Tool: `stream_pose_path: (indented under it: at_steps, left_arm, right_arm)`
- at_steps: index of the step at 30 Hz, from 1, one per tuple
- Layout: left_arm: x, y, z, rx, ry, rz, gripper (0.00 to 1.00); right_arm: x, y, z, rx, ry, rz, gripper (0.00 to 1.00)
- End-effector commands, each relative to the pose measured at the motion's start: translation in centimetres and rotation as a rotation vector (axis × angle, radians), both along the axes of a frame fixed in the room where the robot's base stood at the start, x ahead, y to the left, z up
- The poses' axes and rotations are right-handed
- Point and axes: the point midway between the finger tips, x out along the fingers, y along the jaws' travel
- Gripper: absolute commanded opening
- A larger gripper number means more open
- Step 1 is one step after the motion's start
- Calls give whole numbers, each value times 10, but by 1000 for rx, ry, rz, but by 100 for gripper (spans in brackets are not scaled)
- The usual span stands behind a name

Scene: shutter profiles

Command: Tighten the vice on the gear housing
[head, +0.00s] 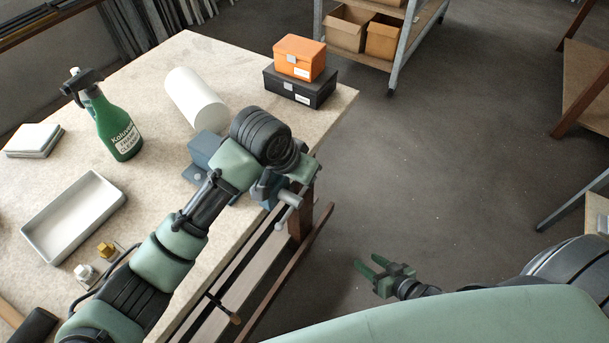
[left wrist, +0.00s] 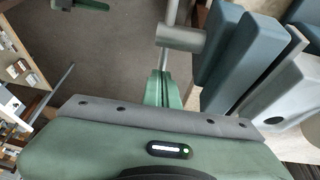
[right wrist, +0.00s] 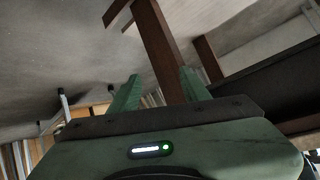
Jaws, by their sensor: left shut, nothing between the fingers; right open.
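The blue vice (head: 203,149) is mounted at the table's right edge, partly hidden behind my left arm. Its screw end and handle bar (head: 289,199) stick out past the edge. In the left wrist view the vice (left wrist: 222,50) fills the upper right, with the screw end (left wrist: 180,38) just beyond my fingers. My left gripper (left wrist: 163,78) is shut and empty beside the handle; I cannot tell if it touches. A pale grey part (left wrist: 278,92) by the vice may be the gear housing; the head view hides it. My right gripper (head: 370,267) is open and empty over the floor.
On the table (head: 240,78) are a green spray bottle (head: 117,128), a white roll (head: 196,100), an orange box (head: 299,58) on a black case (head: 300,88), and a white tray (head: 73,217). Wooden table legs (right wrist: 160,45) show near my right gripper.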

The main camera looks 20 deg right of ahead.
Motion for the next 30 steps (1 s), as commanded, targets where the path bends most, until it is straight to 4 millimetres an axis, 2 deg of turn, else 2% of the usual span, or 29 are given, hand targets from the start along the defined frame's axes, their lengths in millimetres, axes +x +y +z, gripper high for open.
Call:
stream_pose_path:
  at_steps: [1,3,5,6,9,12,15,19,26,30]
  left_arm:
    - [0,0,0,0,0,0,0]
    - [0,0,0,0,0,0,0]
    - [0,0,0,0,0,0,0]
    - [0,0,0,0,0,0,0]
    - [0,0,0,0,0,0,0]
    - [0,0,0,0,0,0,0]
    - [0,0,0,0,0,0,0]
    - [0,0,1,0,0,0,0]
    - [-1,1,4,-11,-7,-1,0]
    - [-1,0,1,-13,-11,-1,0]
  right_arm:
    - [-18,-3,-33,-56,77,-17,47]
    - [-47,-6,-74,-132,187,-20,47]
    - [-75,-2,-107,-188,288,-11,47]
    - [-95,2,-126,-221,354,2,47]
    - [-146,19,-164,-278,512,49,47]
    - [-190,39,-188,-314,642,109,47]
    - [-223,56,-202,-332,734,162,47]
    - [-247,69,-207,-342,797,205,47]
    - [-253,73,-189,-345,813,218,47]
    - [-253,72,-191,-345,812,216,47]
